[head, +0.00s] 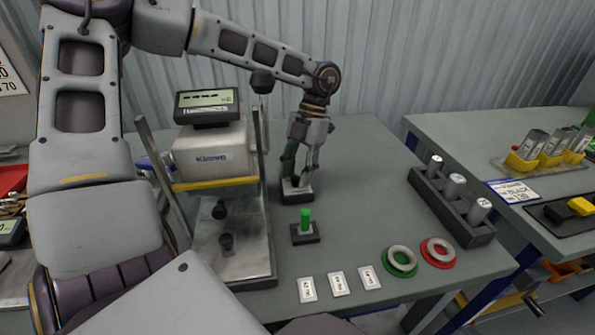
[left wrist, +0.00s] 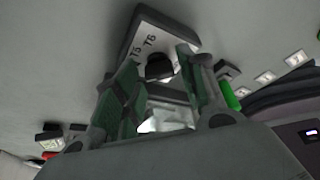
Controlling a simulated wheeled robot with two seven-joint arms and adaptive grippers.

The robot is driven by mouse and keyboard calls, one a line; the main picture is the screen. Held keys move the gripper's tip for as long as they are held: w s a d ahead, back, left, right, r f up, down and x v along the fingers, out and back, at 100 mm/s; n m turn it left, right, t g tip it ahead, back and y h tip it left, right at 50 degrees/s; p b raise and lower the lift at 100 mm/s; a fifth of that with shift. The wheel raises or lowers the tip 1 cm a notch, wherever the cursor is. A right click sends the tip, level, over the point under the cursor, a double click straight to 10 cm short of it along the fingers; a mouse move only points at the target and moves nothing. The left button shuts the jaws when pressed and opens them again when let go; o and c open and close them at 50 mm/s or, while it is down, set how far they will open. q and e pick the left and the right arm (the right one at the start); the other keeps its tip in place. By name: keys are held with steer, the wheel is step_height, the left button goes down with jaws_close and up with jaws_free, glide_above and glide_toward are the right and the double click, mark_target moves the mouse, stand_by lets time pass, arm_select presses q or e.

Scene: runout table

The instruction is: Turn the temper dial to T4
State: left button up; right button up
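The temper dial is a black knob (left wrist: 160,66) on a small dark box (left wrist: 140,22) with a pale face. Labels that look like T5 and T6 show on that face; the pointer cannot be made out. In the head view the dial box (head: 298,196) sits on the grey table, right of the white machine. My left gripper (head: 297,178) points down right over it and hides most of its face. In the left wrist view the fingers of my left gripper (left wrist: 160,80) stand apart, one on each side of the knob, with visible gaps. My right gripper is not in view.
A white machine (head: 212,150) with a display (head: 207,101) stands close left of the gripper. A green peg (head: 305,221) stands in a block in front. White cards (head: 338,283), green (head: 401,261) and red (head: 438,252) rings and a cylinder rack (head: 453,206) lie right and front.

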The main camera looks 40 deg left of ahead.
arm_select(q)
steer(key=shift+o, duration=0.2)
steer(key=v, duration=1.2)
stand_by(0.4)
stand_by(0.5)
